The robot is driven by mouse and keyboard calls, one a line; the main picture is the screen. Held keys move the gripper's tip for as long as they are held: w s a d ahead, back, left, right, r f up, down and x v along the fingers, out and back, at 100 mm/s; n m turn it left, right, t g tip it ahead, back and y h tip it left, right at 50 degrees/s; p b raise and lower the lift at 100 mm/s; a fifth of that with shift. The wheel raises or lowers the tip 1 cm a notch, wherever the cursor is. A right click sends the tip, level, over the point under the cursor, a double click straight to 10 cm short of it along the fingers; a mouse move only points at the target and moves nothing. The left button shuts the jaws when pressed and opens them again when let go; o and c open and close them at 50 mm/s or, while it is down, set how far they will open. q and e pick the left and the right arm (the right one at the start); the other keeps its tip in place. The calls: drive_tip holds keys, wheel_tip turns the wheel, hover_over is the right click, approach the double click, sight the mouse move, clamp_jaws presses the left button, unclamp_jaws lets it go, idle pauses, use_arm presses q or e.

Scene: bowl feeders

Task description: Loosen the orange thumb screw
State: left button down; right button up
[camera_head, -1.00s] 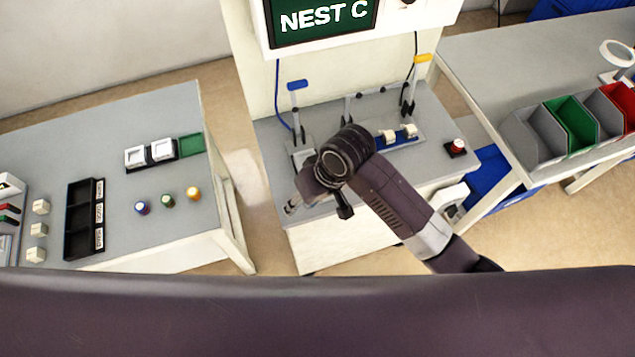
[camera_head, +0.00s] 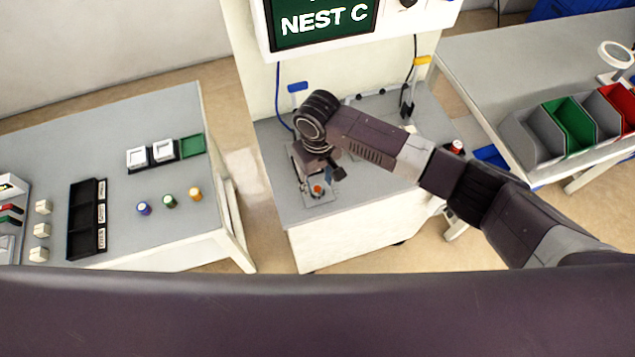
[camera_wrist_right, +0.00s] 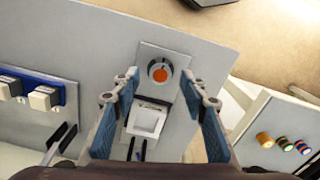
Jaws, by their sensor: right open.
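The orange thumb screw (camera_head: 317,188) sits on a small light plate near the front left of the middle bench. In the right wrist view the orange screw (camera_wrist_right: 160,73) shows as a round knob with a dark mark, on a grey square plate (camera_wrist_right: 176,61). My right gripper (camera_wrist_right: 166,82) is open and empty, its blue-padded fingers apart, pointing toward the plate; the screw shows between and just beyond the fingertips. In the head view my right gripper (camera_head: 320,172) is partly hidden by its wrist, close to the screw. My left gripper is not in view.
A white square nest part (camera_wrist_right: 146,121) lies between the fingers in the wrist view. A blue-handled lever (camera_head: 298,87) and a yellow-handled lever (camera_head: 422,60) stand on the middle bench, with a red button (camera_head: 456,146) at right. Several coloured knobs (camera_head: 169,201) stand on the left table.

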drive_tip(key=shift+f, duration=0.85)
clamp_jaws()
